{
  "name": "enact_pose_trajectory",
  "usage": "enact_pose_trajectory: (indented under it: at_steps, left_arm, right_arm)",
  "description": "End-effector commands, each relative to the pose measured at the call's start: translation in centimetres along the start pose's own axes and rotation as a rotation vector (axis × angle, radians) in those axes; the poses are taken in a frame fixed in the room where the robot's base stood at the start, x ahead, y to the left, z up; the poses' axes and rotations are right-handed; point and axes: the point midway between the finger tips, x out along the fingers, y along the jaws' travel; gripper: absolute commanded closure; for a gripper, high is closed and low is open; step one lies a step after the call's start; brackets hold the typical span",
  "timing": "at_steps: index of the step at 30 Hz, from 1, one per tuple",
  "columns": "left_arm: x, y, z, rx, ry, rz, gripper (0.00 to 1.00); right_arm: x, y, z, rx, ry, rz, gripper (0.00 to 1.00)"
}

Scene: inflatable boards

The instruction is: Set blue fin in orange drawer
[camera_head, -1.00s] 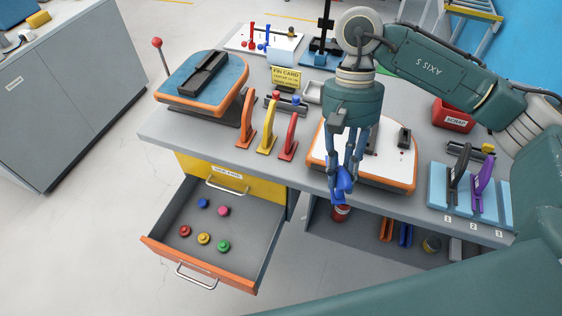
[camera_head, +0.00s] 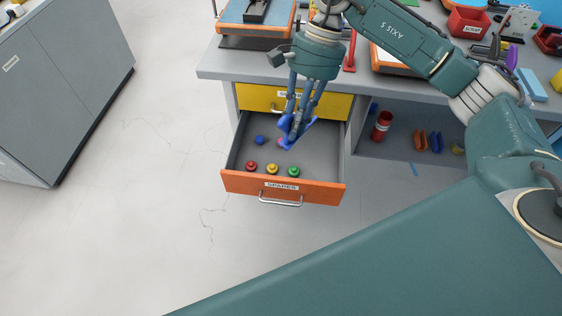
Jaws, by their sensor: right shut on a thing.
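The blue fin (camera_head: 296,125) is in my right gripper (camera_head: 297,117), which is shut on it. The gripper points down and holds the fin over the back right part of the open orange drawer (camera_head: 238,182). I cannot tell exactly how high the fin is above the drawer floor. The drawer has an orange front with a SPARES label and a handle, and a grey inside. In it are a red knob (camera_head: 251,166), a yellow knob (camera_head: 272,169), a green knob (camera_head: 294,171) and a blue knob (camera_head: 260,140). A pink knob is mostly hidden behind the fin. My left gripper is not in view.
The yellow drawer (camera_head: 255,98) above is shut. The workbench (camera_head: 218,70) carries boards, a red fin (camera_head: 350,52) and a red SCRAP bin (camera_head: 468,22). A shelf to the right holds a red can (camera_head: 381,126) and orange and blue fins.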

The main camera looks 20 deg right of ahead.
Motion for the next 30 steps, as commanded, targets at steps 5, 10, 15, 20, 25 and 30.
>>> enact_pose_trajectory:
  at_steps: [5,10,15,20,25,30]
  left_arm:
    - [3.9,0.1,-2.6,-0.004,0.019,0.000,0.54]
    - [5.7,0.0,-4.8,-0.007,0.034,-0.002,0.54]
    - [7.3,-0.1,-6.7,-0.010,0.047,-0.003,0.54]
    - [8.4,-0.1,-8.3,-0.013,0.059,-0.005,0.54]
    - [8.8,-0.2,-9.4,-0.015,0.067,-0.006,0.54]
    - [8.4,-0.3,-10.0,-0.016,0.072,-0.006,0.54]
  right_arm:
    - [3.1,-2.6,-6.3,0.560,0.002,-0.237,1.00]
    - [4.2,-4.4,-11.4,1.057,0.002,-0.448,1.00]
    - [5.1,-5.5,-16.7,1.540,0.002,-0.650,1.00]
    - [5.6,-5.7,-21.6,1.968,0.001,-0.825,1.00]
    - [5.7,-5.2,-25.3,2.300,0.003,-0.960,1.00]
    - [6.2,-4.8,-27.0,2.435,0.007,-1.013,1.00]
